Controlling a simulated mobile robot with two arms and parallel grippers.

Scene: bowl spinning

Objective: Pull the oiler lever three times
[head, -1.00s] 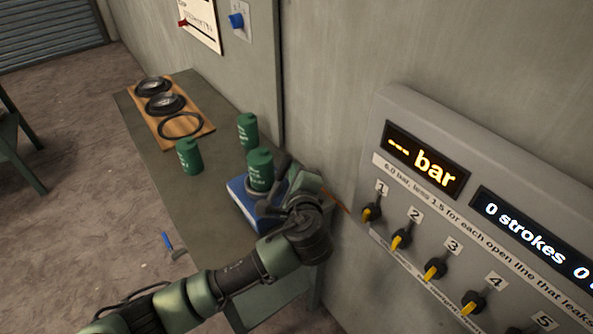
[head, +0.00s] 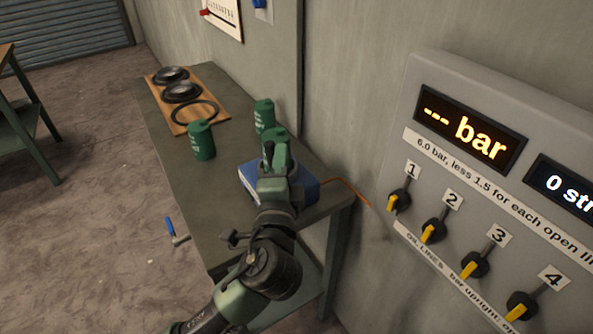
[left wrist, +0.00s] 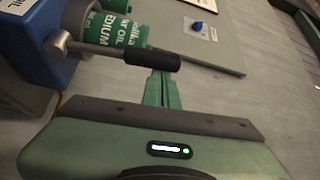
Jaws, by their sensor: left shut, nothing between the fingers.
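The oiler is a blue box (head: 306,188) on the table, with a green oil canister (head: 275,133) on it. In the left wrist view the blue box (left wrist: 45,35) and the canister (left wrist: 113,32) are at upper left. The oiler lever (left wrist: 150,58), a grey rod with a black grip, points right from the box there. My left gripper (head: 283,152) is over the oiler in the head view and hides part of it. In the wrist view its green fingers (left wrist: 160,88) are shut and empty, their tips at the black grip; I cannot tell if they touch it. My right gripper is out of view.
Two green canisters (head: 201,141) (head: 264,115) and a wooden board (head: 203,121) with round parts stand on the table (head: 195,187). A blue-handled crank (head: 172,230) sticks out from its left side. A wall panel (head: 460,180) at right shows "--- bar" and 0 strokes.

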